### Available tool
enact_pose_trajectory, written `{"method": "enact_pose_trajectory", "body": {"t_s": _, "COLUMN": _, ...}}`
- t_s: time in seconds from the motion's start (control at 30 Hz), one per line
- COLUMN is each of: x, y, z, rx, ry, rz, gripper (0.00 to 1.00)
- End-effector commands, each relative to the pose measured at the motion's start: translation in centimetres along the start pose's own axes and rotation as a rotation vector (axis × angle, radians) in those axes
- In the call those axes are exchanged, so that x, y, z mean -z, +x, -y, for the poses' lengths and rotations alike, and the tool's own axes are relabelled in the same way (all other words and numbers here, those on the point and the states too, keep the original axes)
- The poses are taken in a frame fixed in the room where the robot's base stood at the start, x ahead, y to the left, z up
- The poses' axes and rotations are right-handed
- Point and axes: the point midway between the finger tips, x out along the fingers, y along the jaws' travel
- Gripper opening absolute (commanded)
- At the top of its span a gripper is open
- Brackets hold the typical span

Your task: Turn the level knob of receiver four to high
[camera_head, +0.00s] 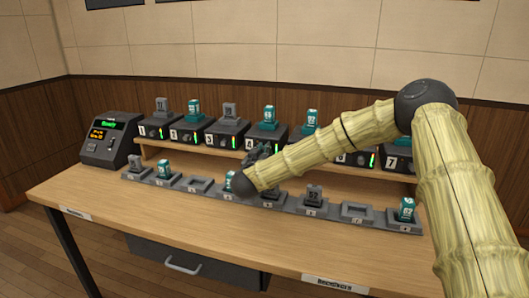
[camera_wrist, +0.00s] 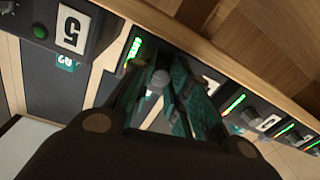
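Receiver four (camera_head: 266,131) is a dark box on the raised shelf, with its number plate at the left of its front and a teal pack on top. My gripper (camera_head: 258,152) is in front of it and hides part of its face. In the wrist view, the grey round level knob (camera_wrist: 157,80) lies between the two teal-padded fingertips of my gripper (camera_wrist: 163,78). The fingers look parted around it; contact cannot be told. A lit green level bar (camera_wrist: 135,48) shows beside the knob. The plate next to it is mostly hidden by a finger.
Receiver three (camera_head: 224,132) and receiver five (camera_head: 306,135) stand close on either side. A row of charging slots (camera_head: 198,185) with several packs lies on the table below my forearm. A console (camera_head: 108,140) with a lit screen stands at the left.

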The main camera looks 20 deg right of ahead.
Motion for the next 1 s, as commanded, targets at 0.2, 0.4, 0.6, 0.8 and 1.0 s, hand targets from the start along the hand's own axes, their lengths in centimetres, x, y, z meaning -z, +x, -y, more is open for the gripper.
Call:
{"method": "enact_pose_trajectory", "body": {"t_s": 0.2, "x": 0.06, "y": -0.02, "z": -0.01, "rx": 0.000, "ry": 0.004, "rz": -0.001, "gripper": 0.00}}
{"method": "enact_pose_trajectory", "body": {"t_s": 0.4, "x": 0.24, "y": -0.03, "z": -0.03, "rx": -0.001, "ry": 0.050, "rz": -0.005, "gripper": 0.00}}
{"method": "enact_pose_trajectory", "body": {"t_s": 0.6, "x": 0.18, "y": -0.02, "z": -0.06, "rx": -0.003, "ry": 0.162, "rz": -0.011, "gripper": 0.00}}
{"method": "enact_pose_trajectory", "body": {"t_s": 0.8, "x": 0.05, "y": -0.02, "z": -0.05, "rx": -0.004, "ry": 0.323, "rz": -0.020, "gripper": 0.00}}
{"method": "enact_pose_trajectory", "body": {"t_s": 1.0, "x": -0.07, "y": 0.01, "z": -0.08, "rx": -0.006, "ry": 0.485, "rz": -0.028, "gripper": 0.00}}
